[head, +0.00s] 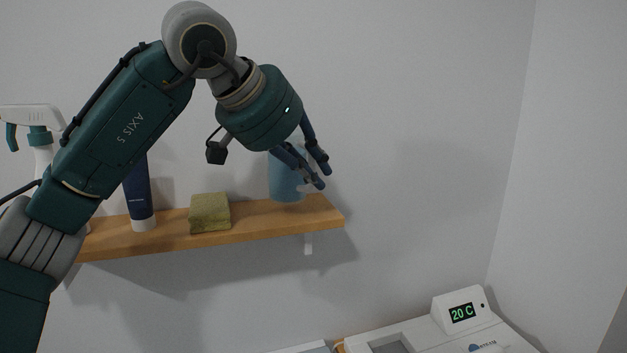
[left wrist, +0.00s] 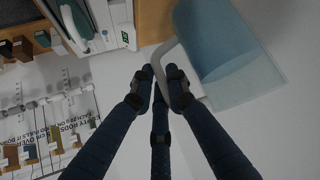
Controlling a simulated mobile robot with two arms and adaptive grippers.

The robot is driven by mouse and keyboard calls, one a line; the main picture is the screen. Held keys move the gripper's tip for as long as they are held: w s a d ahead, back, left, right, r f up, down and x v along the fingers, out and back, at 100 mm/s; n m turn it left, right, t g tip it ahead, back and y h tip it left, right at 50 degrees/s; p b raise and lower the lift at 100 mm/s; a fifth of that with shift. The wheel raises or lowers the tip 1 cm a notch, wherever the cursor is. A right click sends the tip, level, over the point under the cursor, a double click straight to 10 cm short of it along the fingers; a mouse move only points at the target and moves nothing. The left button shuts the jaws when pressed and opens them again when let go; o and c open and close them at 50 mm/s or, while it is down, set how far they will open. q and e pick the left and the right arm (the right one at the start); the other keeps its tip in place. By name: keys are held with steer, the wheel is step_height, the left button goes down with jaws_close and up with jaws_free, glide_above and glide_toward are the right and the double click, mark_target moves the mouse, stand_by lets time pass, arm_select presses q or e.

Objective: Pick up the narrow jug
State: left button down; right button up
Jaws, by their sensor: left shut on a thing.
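The narrow jug (head: 286,183) is pale blue and stands upright at the right end of the wooden shelf (head: 270,223). Its base appears to touch the shelf. My left gripper (head: 322,177) reaches down from above on the jug's right side and partly covers it. In the left wrist view the jug (left wrist: 222,62) is at upper right, with its pale handle (left wrist: 190,76) curving between the fingertips. The left gripper (left wrist: 163,84) is shut on that handle. My right gripper is not in view.
On the shelf, a green sponge block (head: 209,213) and a dark blue tube (head: 139,195) stand left of the jug. A spray bottle (head: 40,135) is partly behind my left arm. Below right is a white appliance with a "20 C" display (head: 462,312). The wall right of the shelf is clear.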

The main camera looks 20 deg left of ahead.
arm_select(q)
step_height(320, 180, up, 18)
steer(key=p, duration=0.2)
steer(key=shift+f, duration=0.2)
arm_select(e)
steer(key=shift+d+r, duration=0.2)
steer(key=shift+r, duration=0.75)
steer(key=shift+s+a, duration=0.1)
